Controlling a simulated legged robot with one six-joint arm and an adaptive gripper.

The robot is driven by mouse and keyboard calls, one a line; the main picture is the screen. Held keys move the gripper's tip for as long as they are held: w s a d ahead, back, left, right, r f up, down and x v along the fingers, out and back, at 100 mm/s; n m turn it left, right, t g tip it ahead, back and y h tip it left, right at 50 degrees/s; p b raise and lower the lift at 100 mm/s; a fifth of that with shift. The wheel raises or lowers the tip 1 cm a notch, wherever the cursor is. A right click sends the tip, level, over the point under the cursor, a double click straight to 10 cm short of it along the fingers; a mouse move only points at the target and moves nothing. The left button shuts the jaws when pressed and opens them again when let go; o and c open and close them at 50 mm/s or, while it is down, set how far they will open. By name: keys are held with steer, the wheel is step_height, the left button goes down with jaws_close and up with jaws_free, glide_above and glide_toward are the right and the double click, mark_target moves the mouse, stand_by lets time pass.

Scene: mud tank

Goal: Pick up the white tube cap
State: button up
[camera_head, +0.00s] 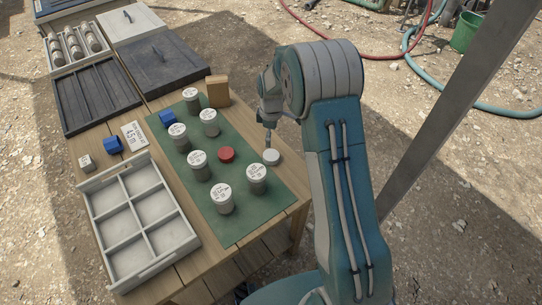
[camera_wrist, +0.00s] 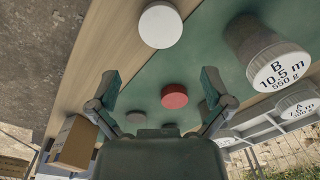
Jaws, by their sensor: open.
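The white tube cap (camera_head: 271,157) lies flat near the right edge of the green mat (camera_head: 237,228), by the bare wood. In the wrist view the white cap (camera_wrist: 160,25) is at the top centre, beyond the fingertips and apart from them. My gripper (camera_head: 268,138) is just above the cap in the head view. In the wrist view my gripper (camera_wrist: 161,85) shows its two fingers spread wide, with nothing held between them. A red cap (camera_head: 226,154) lies to the left of the white one; it also shows in the wrist view (camera_wrist: 174,96).
Several grey lidded tubes stand on the mat, one marked B (camera_wrist: 268,55). A tan block (camera_head: 218,90) stands at the mat's far edge. A white compartment tray (camera_head: 112,205) is at the left. Bare ground lies right of the table.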

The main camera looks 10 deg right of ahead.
mark_target(270, 154)
steer(key=f, duration=0.9)
steer(key=shift+s+a+f, duration=0.15)
steer(key=shift+s+f, duration=0.05)
steer(key=shift+f, duration=0.1)
steer(key=c, duration=0.6)
